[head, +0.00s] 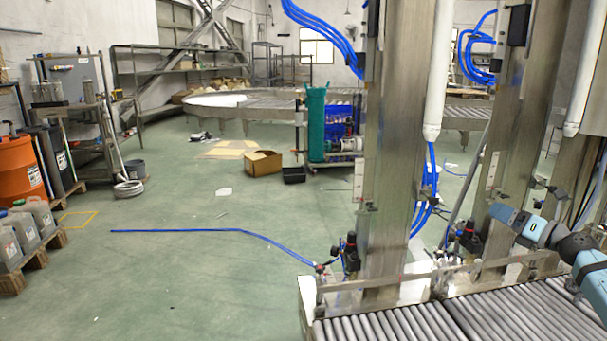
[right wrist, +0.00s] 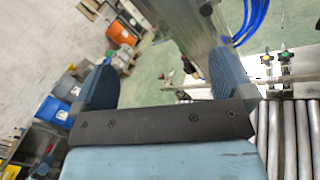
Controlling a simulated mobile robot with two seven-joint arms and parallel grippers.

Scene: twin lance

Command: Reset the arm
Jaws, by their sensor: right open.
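My right arm (head: 592,268), blue with dark joints, comes in from the right edge in the head view. It reaches left over the roller conveyor. My right gripper (head: 503,214) is at its end, in front of the right steel column. In the right wrist view the right gripper (right wrist: 163,76) shows two blue-grey fingers standing wide apart on a dark bar. Nothing is between them. My left gripper and left arm are not in view.
The roller conveyor (head: 425,322) fills the lower right. Steel columns (head: 385,150) with blue hoses rise from its frame. A blue hose (head: 215,231) lies on the green floor. An orange drum (head: 20,168) and grey canisters (head: 38,215) stand at left. The middle floor is mostly clear.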

